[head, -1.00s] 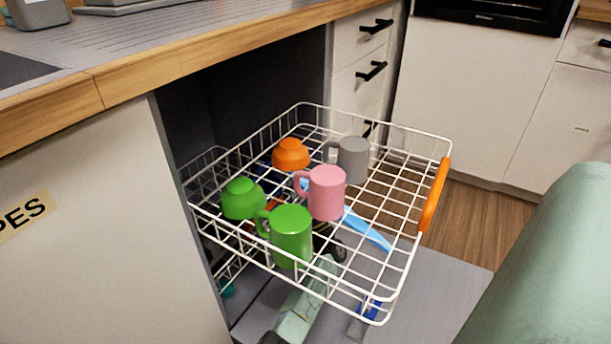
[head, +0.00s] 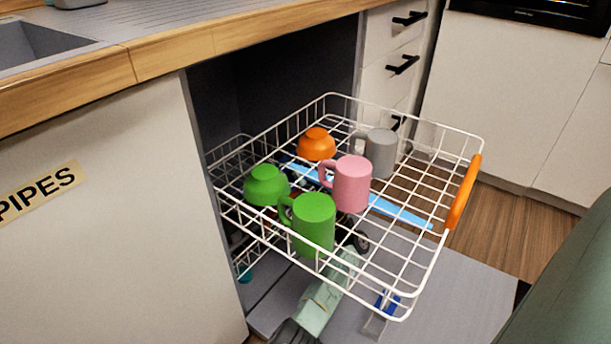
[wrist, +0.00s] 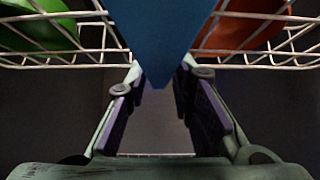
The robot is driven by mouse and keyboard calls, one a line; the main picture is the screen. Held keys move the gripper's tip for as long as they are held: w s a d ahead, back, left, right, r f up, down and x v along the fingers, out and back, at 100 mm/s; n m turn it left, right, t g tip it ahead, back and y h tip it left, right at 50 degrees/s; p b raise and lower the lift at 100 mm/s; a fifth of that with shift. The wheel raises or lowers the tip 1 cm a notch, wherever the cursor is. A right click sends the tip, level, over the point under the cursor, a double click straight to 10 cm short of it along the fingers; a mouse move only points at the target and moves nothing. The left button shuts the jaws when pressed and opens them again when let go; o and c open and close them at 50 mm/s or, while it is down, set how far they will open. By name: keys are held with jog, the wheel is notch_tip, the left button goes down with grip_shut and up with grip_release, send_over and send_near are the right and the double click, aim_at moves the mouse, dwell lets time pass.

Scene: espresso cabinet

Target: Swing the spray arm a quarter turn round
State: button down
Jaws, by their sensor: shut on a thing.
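The spray arm (head: 402,212) is a long blue bar under the white wire rack, seen through its wires. In the head view it runs from back left to front right; mugs hide its middle. In the wrist view the blue bar (wrist: 160,30) fills the top centre and narrows to a point between my fingers. My gripper (wrist: 163,88) is shut on it, below the rack. In the head view my pale green arm reaches up from below the rack, and the fingertips are hidden behind the mugs and wires.
The pulled-out rack (head: 407,305) has an orange handle (head: 465,192). It holds a green mug (head: 315,224), green bowl (head: 266,186), pink mug (head: 352,184), grey mug (head: 381,153) and orange bowl (head: 316,144). A cabinet front (head: 110,250) stands left, drawers (head: 385,75) behind.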

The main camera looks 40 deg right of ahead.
jog(key=c, duration=1.3)
grip_release()
jog(key=v, duration=1.2)
jog(key=shift+d, duration=0.1)
